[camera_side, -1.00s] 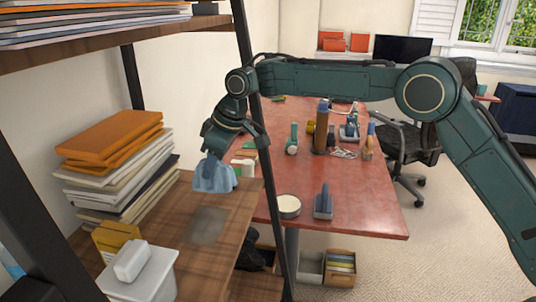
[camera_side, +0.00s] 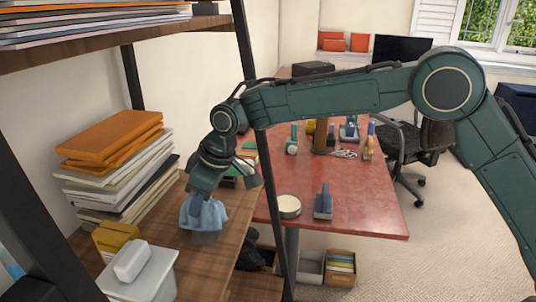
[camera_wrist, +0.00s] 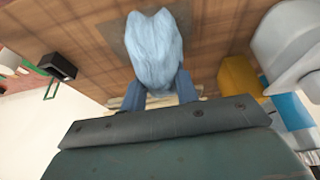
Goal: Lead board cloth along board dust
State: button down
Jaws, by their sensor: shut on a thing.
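My gripper (camera_side: 196,199) is shut on the crumpled light blue board cloth (camera_side: 204,215). It points down at the wooden shelf board (camera_side: 218,262), and the cloth appears to touch the board. The grey board dust (camera_side: 207,238) is mostly hidden behind and under the cloth, with only a dull part showing at its near edge. In the wrist view the cloth (camera_wrist: 155,47) bulges ahead of my fingers (camera_wrist: 158,98), and a strip of the dust (camera_wrist: 112,42) shows beside it on the board.
A stack of books and papers (camera_side: 125,165) stands to the left on the board. A yellow box (camera_side: 115,238) and a white container (camera_side: 140,283) stand at the near left. A dark shelf post (camera_side: 262,160) rises on the right. The board's front right is clear.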

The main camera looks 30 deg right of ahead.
jog(key=shift+s+a, duration=2.2)
jog(key=shift+s, duration=0.05)
jog(key=shift+f, duration=0.8)
jog(key=shift+f, duration=0.25)
jog(key=shift+w+d, duration=3.8)
jog(key=shift+w+d+r, duration=0.1)
jog(key=shift+w+d, duration=1.25)
jog(key=shift+r, duration=1.15)
